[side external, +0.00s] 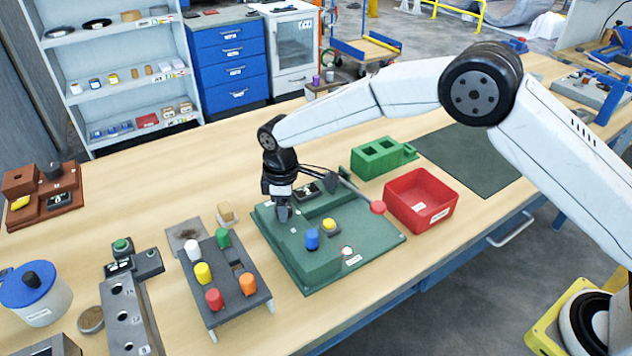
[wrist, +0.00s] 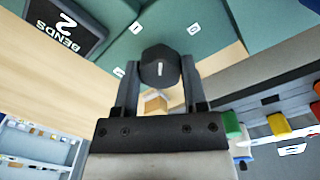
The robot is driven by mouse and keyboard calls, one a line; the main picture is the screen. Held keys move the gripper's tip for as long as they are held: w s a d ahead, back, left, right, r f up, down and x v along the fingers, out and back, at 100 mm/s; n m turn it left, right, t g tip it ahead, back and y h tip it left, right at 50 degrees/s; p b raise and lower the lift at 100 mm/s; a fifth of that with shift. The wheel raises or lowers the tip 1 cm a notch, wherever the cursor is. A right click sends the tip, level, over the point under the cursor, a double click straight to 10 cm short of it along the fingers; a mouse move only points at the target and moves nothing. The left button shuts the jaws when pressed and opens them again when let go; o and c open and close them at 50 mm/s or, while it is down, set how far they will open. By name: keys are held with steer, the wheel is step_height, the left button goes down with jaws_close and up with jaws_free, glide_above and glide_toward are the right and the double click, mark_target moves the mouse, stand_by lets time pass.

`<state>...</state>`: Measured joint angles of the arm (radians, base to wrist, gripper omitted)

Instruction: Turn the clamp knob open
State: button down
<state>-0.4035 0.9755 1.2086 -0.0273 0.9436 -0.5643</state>
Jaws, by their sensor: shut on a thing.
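The clamp knob (wrist: 160,72) is a dark, many-sided knob with a short white line on its face. In the wrist view it sits between the two fingers of my gripper (wrist: 160,65), which is shut on it. In the side view my gripper (side external: 283,212) points down at the left part of the green fixture (side external: 318,268) and mostly hides the knob. Small white labels lie on the green surface (wrist: 215,42) around the knob. The fixture also carries a blue knob (side external: 312,238) and a yellow button (side external: 329,225).
A rack (side external: 228,318) with several coloured pegs stands left of the fixture. A red bin (side external: 421,200) and a green block (side external: 378,160) stand to its right. A lever with a red end (side external: 377,207) reaches over the fixture. A dark mat (side external: 480,165) lies clear at the back right.

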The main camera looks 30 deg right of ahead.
steer(key=m, duration=0.4)
steer(key=shift+a, duration=0.1)
steer(key=m, duration=0.5)
steer(key=shift+m, duration=0.3)
steer(key=shift+r, duration=0.1)
steer(key=shift+c, duration=0.7)
jaws_free()
steer(key=shift+a+r, duration=0.15)
steer(key=shift+r, duration=3.7)
